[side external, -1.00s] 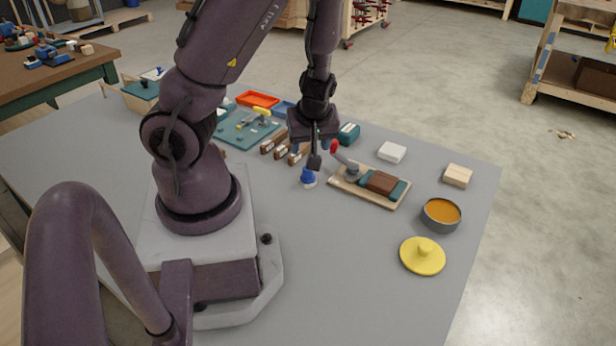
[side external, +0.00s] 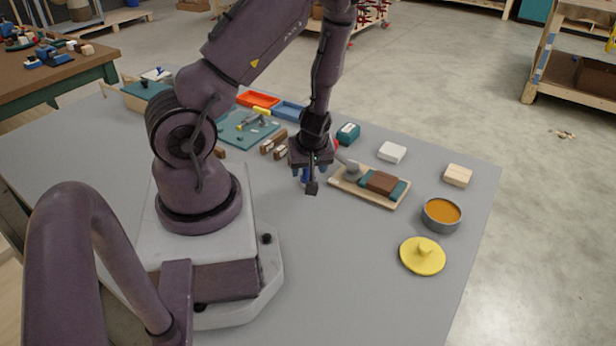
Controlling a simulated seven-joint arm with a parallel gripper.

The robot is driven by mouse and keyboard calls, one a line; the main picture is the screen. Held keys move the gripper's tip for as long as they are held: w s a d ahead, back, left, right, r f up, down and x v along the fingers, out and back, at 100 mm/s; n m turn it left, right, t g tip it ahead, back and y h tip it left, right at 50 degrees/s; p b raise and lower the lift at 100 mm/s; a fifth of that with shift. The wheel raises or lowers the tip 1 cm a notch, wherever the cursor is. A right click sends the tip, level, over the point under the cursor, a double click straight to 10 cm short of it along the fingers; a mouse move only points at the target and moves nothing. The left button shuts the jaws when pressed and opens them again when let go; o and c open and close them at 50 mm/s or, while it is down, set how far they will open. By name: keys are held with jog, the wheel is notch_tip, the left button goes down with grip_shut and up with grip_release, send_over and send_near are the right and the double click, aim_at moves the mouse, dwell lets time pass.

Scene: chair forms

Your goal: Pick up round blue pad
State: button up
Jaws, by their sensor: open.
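The round blue pad (side external: 305,176) stands on the grey table in the side external view, mostly hidden behind my gripper; only a little blue shows between the fingers. My gripper (side external: 309,182) points down at the pad, with its fingers apart and low around or just in front of it. I cannot tell whether the fingers touch it, and nothing is seen held.
Close on the right is a wooden board (side external: 347,184) with a brown block and a grey tool. Beyond it are an orange-filled bowl (side external: 441,215) and a yellow lid (side external: 422,256). Brown blocks (side external: 273,141) stand behind left. The table in front is clear.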

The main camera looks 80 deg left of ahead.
jog(key=shift+a+f, duration=0.15)
jog(key=shift+f, duration=0.3)
jog(key=c, duration=1)
jog(key=shift+r, duration=0.2)
notch_tip(320, 180, up, 10)
jog(key=shift+f, duration=0.15)
